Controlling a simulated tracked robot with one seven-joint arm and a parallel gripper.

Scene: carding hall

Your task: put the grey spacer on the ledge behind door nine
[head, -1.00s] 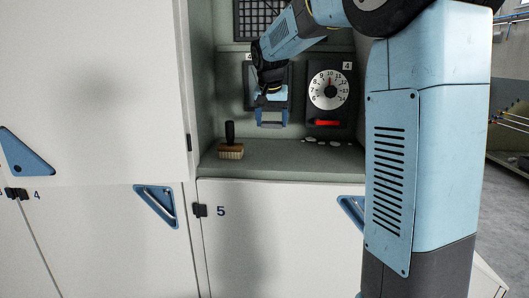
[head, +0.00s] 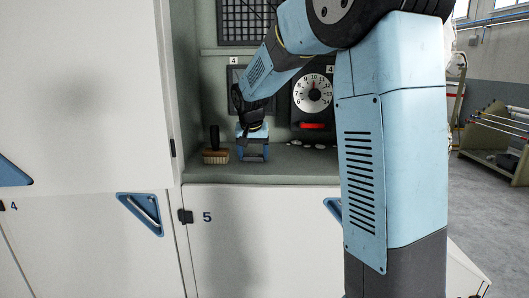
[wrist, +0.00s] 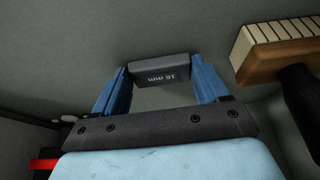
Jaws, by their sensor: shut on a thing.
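The grey spacer (wrist: 160,68) is a small dark grey block marked "10 mm", upside down in the wrist view. My gripper (wrist: 161,72) is shut on it, with a blue finger at each end. In the head view my gripper (head: 253,153) points down just above the shelf (head: 255,173) of an open compartment, right of the brush. The spacer is too small there to make out clearly, and I cannot tell whether it touches the shelf. No number nine shows; the doors in view read 4 and 5.
A wooden brush (head: 216,157) with a black handle stands close left of my gripper; it also shows in the wrist view (wrist: 275,45). A round dial (head: 313,92) with a red bar (head: 313,126) hangs behind, to the right. Small pale pieces (head: 308,145) lie on the shelf below it.

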